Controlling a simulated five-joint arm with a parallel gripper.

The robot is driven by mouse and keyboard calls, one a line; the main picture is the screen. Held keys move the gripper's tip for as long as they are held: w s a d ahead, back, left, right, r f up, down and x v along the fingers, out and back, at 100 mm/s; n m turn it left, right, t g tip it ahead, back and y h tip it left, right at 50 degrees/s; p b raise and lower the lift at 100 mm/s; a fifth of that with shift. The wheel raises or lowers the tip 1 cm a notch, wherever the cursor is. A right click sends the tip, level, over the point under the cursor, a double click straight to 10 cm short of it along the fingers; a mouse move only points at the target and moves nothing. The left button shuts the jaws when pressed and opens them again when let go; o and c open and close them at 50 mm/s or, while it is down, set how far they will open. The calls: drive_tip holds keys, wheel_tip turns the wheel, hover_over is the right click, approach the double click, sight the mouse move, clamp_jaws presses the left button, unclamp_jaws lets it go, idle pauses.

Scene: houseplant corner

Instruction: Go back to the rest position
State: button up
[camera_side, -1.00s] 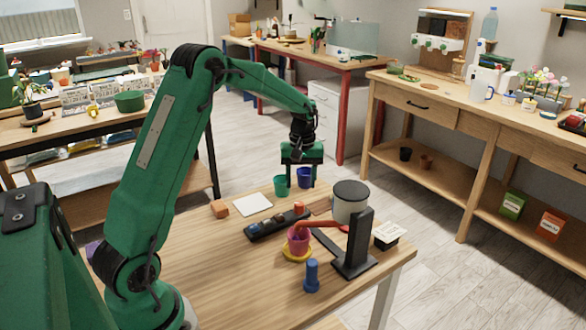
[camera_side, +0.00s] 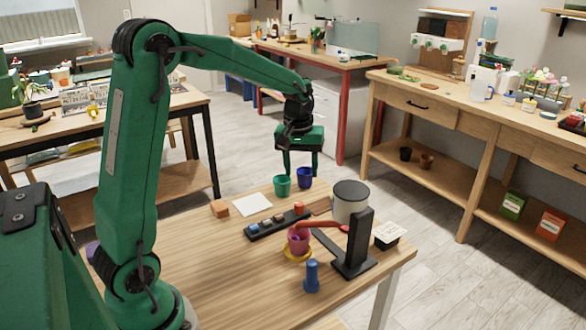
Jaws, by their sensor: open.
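My gripper (camera_side: 300,163) hangs from my green arm above the far edge of the work table (camera_side: 185,260), with its jaws pointing down. The two fingers are apart and no object shows between them. A green cup (camera_side: 282,187) and a blue cup (camera_side: 305,178) stand on the table just below and behind the fingers in the picture. I cannot tell the exact gap between the fingertips and the cups.
On the table are a black tray (camera_side: 262,232) with small blocks, a pink pot (camera_side: 298,240) on a yellow saucer (camera_side: 297,256), a grey canister (camera_side: 349,204), a black stand (camera_side: 356,250), a blue bottle-like object (camera_side: 311,277), an orange block (camera_side: 220,208) and a white card (camera_side: 252,204).

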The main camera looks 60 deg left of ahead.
drive_tip(key=s+d+r+m+t, duration=0.1)
drive_tip(key=s+d+r+m, duration=0.1)
drive_tip(key=s, duration=0.5)
drive_tip(key=s+d+r+m+t, duration=0.2)
drive_tip(key=s+d+m, duration=0.2)
drive_tip(key=s+d, duration=0.2)
drive_tip(key=s+d+r+m+t, duration=0.1)
drive_tip(key=s+d+r+m, duration=0.1)
drive_tip(key=s, duration=0.5)
drive_tip(key=shift+s+d+r+m+t, duration=0.3)
drive_tip(key=shift+s+d+r+m, duration=0.15)
drive_tip(key=shift+d, duration=0.6)
